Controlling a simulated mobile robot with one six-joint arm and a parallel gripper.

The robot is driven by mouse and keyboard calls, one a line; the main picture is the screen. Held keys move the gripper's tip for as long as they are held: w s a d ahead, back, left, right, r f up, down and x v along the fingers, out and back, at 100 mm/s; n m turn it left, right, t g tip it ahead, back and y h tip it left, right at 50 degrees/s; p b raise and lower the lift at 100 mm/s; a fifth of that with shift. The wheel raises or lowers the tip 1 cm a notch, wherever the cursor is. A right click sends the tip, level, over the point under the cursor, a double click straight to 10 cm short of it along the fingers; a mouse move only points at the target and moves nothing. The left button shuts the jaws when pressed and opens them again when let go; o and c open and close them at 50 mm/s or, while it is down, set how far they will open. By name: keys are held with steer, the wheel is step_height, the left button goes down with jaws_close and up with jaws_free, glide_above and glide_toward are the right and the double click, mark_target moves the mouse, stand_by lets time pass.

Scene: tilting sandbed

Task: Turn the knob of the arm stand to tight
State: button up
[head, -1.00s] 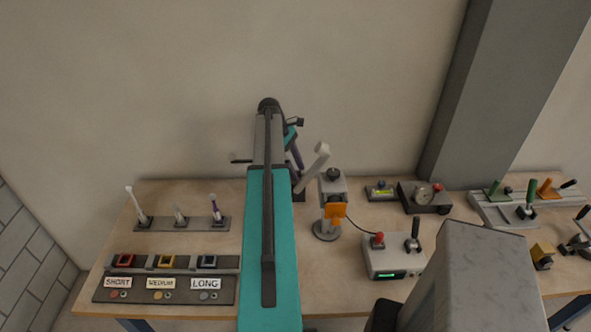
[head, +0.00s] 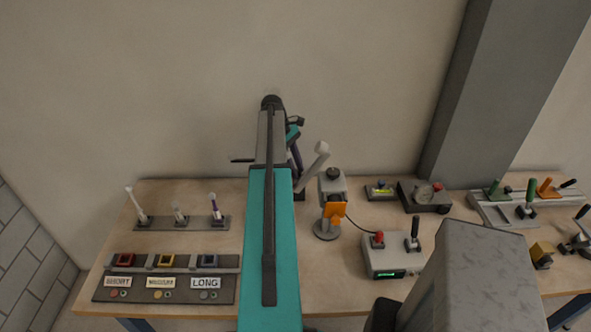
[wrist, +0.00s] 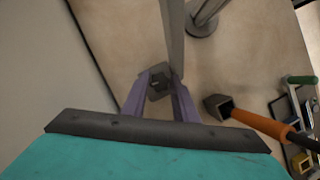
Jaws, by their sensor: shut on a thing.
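The arm stand (head: 313,169) is a pale grey jointed post on the bench, just right of my arm in the head view. In the wrist view its grey bar (wrist: 173,38) rises past my fingers. A small dark knob (wrist: 160,85) sits low by the bar. My gripper (wrist: 158,78) has its two purple fingers on either side of the knob, shut on it. In the head view my gripper (head: 298,172) points down at the foot of the stand, and my arm hides most of the knob. I cannot read any tight mark.
A grey round-based stand (head: 327,230) with an orange part is close on the right. A control box (head: 393,262) with a red knob stands further right. The wall is close behind.

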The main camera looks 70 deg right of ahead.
steer(key=m, duration=0.1)
steer(key=m+y, duration=0.1)
steer(key=m, duration=0.1)
steer(key=m+t, duration=0.1)
steer(key=m, duration=0.1)
steer(key=shift+s+d+y, duration=0.1)
steer(key=shift+d+y, duration=0.2)
steer(key=shift+y, duration=0.1)
steer(key=shift+m, duration=0.3)
steer(key=o, duration=1)
